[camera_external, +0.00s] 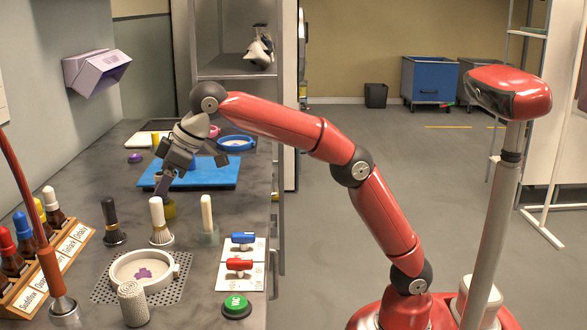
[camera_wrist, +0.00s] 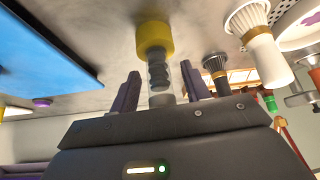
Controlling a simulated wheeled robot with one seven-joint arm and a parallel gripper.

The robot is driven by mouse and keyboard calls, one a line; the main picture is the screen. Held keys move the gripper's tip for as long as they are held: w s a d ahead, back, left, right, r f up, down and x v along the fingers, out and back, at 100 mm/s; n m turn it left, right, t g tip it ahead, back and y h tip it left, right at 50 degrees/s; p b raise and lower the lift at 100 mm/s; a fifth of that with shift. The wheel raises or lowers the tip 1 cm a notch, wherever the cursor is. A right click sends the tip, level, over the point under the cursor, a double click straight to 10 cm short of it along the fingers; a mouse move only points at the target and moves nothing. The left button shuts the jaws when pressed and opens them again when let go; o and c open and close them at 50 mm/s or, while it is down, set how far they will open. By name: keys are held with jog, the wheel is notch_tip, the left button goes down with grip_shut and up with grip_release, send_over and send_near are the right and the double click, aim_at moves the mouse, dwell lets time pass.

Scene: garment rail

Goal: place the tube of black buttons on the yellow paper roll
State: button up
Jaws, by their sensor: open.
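The yellow paper roll (camera_external: 168,209) stands on the grey counter, in front of the blue mat. The wrist view is upside down, and the roll (camera_wrist: 154,38) shows there at the top centre. The tube of black buttons (camera_wrist: 157,77), clear with dark discs and a grey end, appears to stand upright on the roll. My gripper (camera_wrist: 158,88) is open, with one purple finger on each side of the tube and visible gaps between. In the external view my gripper (camera_external: 161,187) is just above the roll and hides most of the tube.
A blue mat (camera_external: 205,173) lies behind. Several brushes, including a white one (camera_external: 159,222), stand close in front. A round white frame (camera_external: 144,270), a bottle rack (camera_external: 50,266), a green button (camera_external: 237,306) and red and blue clamps (camera_external: 240,264) are nearer the front.

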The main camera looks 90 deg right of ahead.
jog(key=shift+s+r, duration=0.1)
jog(key=shift+r, duration=0.35)
jog(key=p+v, duration=0.3)
jog(key=v, duration=0.8)
jog(key=shift+m+h, duration=0.3)
jog(key=shift+h, duration=0.4)
jog(key=s+d+f, duration=0.1)
jog(key=s+f, duration=0.1)
jog(key=s, duration=0.2)
jog(key=s+d+f, duration=0.1)
jog(key=s+f, duration=0.2)
jog(key=s, duration=0.2)
jog(key=s+d+f, duration=0.2)
jog(key=s+f, duration=0.1)
jog(key=s, duration=0.2)
jog(key=shift+s+f, duration=0.2)
jog(key=shift+s, duration=0.05)
jog(key=s+d+f, duration=0.2)
jog(key=s+f, duration=0.6)
jog(key=f, duration=0.2)
jog(key=s+d+f+m, duration=0.1)
jog(key=s+d+f, duration=0.2)
jog(key=s+f, duration=0.6)
notch_tip(320, 180, down, 3)
jog(key=shift+s+r+g, duration=0.2)
jog(key=shift+g, duration=0.2)
